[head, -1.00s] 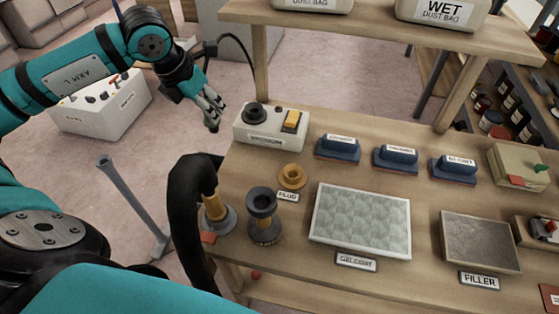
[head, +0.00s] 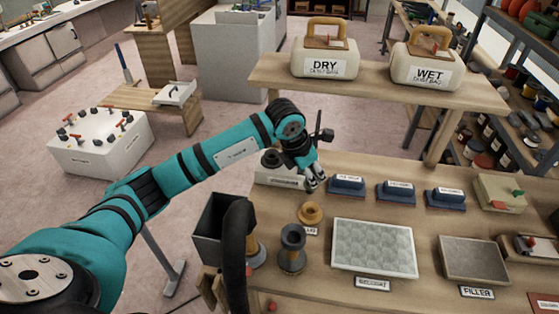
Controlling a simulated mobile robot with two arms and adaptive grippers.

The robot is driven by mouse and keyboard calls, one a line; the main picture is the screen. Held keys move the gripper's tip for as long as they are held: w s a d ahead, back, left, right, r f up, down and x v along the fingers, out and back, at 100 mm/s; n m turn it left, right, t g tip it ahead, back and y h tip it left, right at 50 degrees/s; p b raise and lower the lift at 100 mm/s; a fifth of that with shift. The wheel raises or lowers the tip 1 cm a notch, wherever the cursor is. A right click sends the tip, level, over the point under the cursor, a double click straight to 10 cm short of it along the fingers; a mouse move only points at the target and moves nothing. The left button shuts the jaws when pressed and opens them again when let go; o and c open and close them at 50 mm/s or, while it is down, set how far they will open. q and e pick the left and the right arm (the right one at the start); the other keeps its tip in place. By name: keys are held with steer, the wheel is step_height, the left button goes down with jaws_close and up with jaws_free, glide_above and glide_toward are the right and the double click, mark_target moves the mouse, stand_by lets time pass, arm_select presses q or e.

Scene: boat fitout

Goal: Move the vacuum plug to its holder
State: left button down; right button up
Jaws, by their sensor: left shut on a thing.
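The vacuum box (head: 272,177) is a white unit at the back left corner of the bench. A black round part (head: 271,160), possibly the plug, sits on its top left. A yellow ring holder (head: 311,213) lies on the bench in front of the box, with a small label, partly covered, beside it. My left gripper (head: 314,184) is at the right end of the box, fingers pointing down. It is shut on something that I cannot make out. The gripper hides the box's yellow switch. My right gripper is not in view.
A black hose (head: 237,255) and a dark cup-shaped stand (head: 292,248) stand at the bench's left. Several blue sanding blocks (head: 396,191) sit right of the gripper. The gelcoat panel (head: 373,247) is in front. A shelf (head: 380,88) with dust bags stands above the back.

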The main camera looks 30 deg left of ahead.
arm_select(q)
steer(key=shift+d, duration=0.45)
steer(key=shift+w+f+b, duration=0.15)
steer(key=shift+f+b, duration=0.15)
steer(key=shift+f, duration=0.3)
steer(key=shift+f+b, duration=0.4)
steer(key=shift+f, duration=0.25)
steer(key=shift+f+b, duration=0.85)
steer(key=shift+f, duration=0.65)
steer(key=shift+r, duration=0.15)
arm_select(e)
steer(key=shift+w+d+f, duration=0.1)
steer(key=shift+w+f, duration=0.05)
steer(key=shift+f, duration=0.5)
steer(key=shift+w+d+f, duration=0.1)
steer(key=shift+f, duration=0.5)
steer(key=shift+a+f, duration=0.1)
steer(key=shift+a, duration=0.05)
arm_select(q)
steer(key=shift+b, duration=0.5)
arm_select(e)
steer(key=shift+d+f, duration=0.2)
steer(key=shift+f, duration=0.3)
